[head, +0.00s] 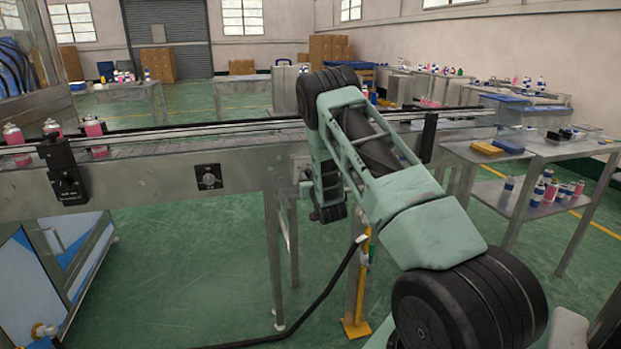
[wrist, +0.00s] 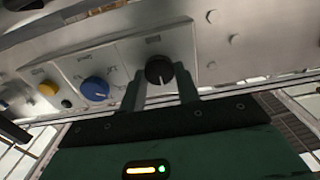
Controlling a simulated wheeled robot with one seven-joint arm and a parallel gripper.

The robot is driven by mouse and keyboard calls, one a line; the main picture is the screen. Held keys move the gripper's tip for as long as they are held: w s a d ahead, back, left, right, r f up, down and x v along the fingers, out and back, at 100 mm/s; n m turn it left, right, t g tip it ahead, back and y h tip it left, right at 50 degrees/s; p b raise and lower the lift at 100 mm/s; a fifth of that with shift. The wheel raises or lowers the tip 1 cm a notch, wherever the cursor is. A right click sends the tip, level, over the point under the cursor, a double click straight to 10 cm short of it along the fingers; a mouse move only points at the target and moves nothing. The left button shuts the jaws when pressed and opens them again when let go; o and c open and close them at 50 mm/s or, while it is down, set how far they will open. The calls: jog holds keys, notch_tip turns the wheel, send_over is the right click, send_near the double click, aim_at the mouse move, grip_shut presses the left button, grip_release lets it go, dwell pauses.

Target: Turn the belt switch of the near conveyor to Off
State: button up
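In the wrist view a black round knob (wrist: 158,70) sits on a pale panel at the right of the control face, its light mark pointing downward in the picture. My gripper (wrist: 160,76) has one finger on each side of this knob, with hardly any gap, so it looks shut on it. The labels are too blurred to read. In the head view my gripper (head: 328,205) is at the side of the near conveyor (head: 130,185), partly hidden by my arm, which covers most of the panel. A black plate with a round dial (head: 208,177) is on the conveyor side farther left.
Beside the gripped knob are a blue knob (wrist: 94,89) and a yellow button (wrist: 48,88). Pink cans (head: 94,128) stand on the conveyor's left end. A yellow-footed post (head: 357,300) and a black cable (head: 320,300) are below. A side table (head: 545,150) stands right.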

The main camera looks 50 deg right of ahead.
jog(key=shift+b, duration=0.3)
jog(key=n+b, duration=0.1)
jog(key=n, duration=0.1)
jog(key=n+b, duration=0.2)
jog(key=shift+a+f+n+b, duration=0.1)
jog(key=shift+f+n+b, duration=0.1)
jog(key=shift+n+b, duration=0.15)
jog(key=n+b, duration=0.2)
jog(key=n, duration=0.3)
jog(key=shift+w+r+b, duration=0.1)
jog(key=shift+b, duration=0.2)
jog(key=shift+n, duration=0.25)
jog(key=o, duration=1)
jog(key=b+v, duration=0.1)
jog(key=v, duration=1.6)
jog(key=shift+a, duration=0.25)
